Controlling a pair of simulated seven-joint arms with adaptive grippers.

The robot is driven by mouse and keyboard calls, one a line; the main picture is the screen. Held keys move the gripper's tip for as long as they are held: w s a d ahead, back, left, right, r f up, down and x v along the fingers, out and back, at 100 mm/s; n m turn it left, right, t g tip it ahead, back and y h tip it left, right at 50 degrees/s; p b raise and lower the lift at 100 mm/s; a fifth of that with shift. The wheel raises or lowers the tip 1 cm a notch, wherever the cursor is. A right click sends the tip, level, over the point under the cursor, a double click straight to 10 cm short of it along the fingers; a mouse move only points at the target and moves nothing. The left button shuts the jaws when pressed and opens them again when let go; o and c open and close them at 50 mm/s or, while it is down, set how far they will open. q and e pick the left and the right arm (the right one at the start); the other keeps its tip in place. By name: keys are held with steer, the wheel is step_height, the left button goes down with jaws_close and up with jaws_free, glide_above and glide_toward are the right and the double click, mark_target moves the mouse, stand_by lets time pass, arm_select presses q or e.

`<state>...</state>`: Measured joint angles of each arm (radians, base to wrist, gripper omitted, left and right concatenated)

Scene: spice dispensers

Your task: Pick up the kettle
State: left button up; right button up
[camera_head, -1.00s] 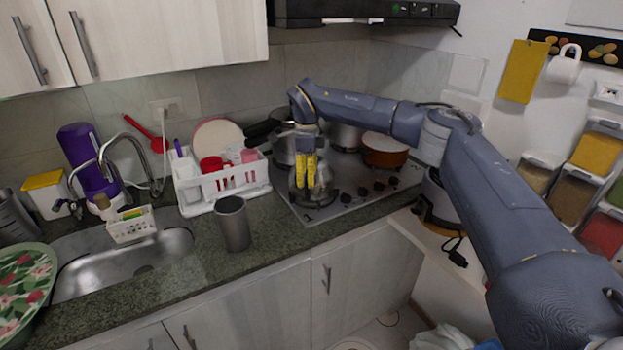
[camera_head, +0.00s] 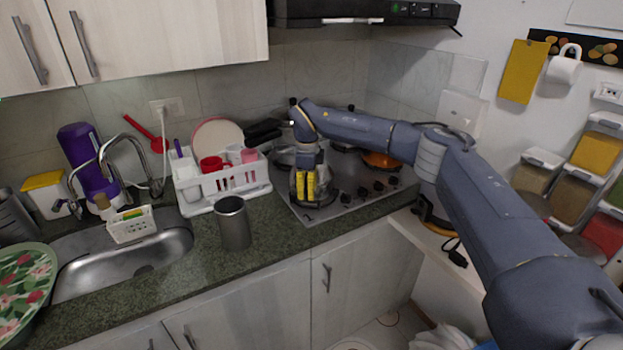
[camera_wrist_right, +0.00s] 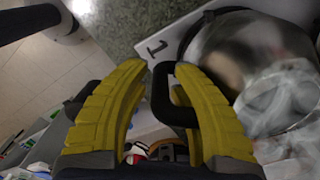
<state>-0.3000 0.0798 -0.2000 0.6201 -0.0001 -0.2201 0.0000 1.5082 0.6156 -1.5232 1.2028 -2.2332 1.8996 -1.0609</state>
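The clear glass kettle (camera_wrist_right: 270,85) with a black handle (camera_wrist_right: 163,98) is at the front left of the stove. In the right wrist view its body is at the right and blurred. My right gripper (camera_wrist_right: 160,85) has its two yellow fingers apart, with the black handle between them and a visible gap at the left finger. In the head view the right gripper (camera_head: 304,194) points down at the front left burner and hides much of the kettle. My left gripper is not in view.
The stove (camera_head: 345,203) has knobs along its right side and an orange pot (camera_head: 381,160) behind. A white dish rack (camera_head: 225,185) and a grey metal cup (camera_head: 233,224) stand left of the gripper. The sink (camera_head: 135,262) is further left.

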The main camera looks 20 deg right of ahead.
jaws_close()
steer(key=shift+r, duration=0.25)
stand_by(0.4)
steer(key=shift+r, duration=4.3)
steer(key=shift+w+r+t+h, duration=0.1)
steer(key=shift+r+t+h, duration=0.3)
steer(key=shift+r+t, duration=0.5)
steer(key=shift+r, duration=0.15)
